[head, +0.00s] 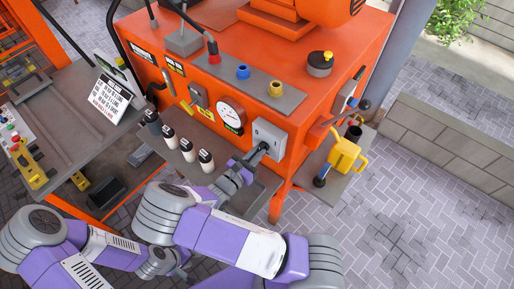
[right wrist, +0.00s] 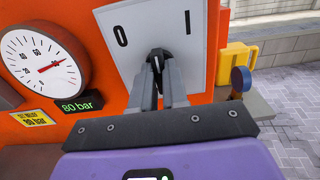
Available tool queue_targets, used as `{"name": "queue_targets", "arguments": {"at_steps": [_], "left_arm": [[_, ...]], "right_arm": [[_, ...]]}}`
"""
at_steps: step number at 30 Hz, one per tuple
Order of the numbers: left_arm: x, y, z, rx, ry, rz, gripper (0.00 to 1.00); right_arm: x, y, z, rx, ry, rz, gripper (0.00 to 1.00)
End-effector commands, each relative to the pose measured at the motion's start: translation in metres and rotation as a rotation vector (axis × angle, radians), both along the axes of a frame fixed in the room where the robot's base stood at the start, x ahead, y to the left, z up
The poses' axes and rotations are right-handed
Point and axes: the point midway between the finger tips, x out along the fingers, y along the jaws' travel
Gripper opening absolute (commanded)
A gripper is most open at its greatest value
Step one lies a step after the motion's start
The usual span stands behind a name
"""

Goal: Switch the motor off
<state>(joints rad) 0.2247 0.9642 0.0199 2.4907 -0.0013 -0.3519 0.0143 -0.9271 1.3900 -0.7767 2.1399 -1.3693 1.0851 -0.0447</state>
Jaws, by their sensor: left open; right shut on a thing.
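The motor switch is a black rotary knob (right wrist: 158,60) on a pale grey plate (right wrist: 193,48) marked 0 on the left and I on the right. The plate also shows in the head view (head: 269,137), on the front of the orange machine (head: 255,113). My right gripper (right wrist: 160,72) is shut on the knob, one finger on each side. The knob's white mark appears to point up between 0 and I, but the fingers partly cover it. My left gripper (head: 187,268) is low in the head view, away from the switch and partly hidden by my right arm.
A round gauge (right wrist: 42,65) and a green 80 bar display (right wrist: 80,103) sit left of the plate. A yellow jug (head: 345,154) stands right of the switch. Paved floor (head: 400,215) is open at right.

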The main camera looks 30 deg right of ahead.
Motion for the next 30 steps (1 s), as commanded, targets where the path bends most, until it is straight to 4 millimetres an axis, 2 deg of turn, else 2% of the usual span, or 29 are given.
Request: {"name": "queue_targets", "arguments": {"at_steps": [1, 3, 12, 21, 30], "left_arm": [[0.000, 0.000, 0.009, 0.000, 0.000, 0.000, 0.43], [0.000, 0.000, 0.015, 0.000, 0.000, 0.000, 0.43], [0.000, 0.000, 0.035, 0.000, 0.000, 0.000, 0.43], [0.000, 0.000, 0.045, 0.000, 0.000, 0.000, 0.43], [0.000, 0.000, 0.049, 0.000, 0.000, 0.000, 0.43]], "right_arm": [[0.000, 0.000, 0.003, -0.016, 0.045, -0.001, 0.00], [0.000, 0.000, 0.003, -0.043, 0.106, -0.001, 0.00], [0.001, 0.000, 0.001, -0.142, 0.348, 0.000, 0.00], [0.001, 0.001, 0.000, -0.210, 0.511, 0.001, 0.00], [0.001, 0.001, -0.001, -0.239, 0.578, 0.000, 0.00]]}}
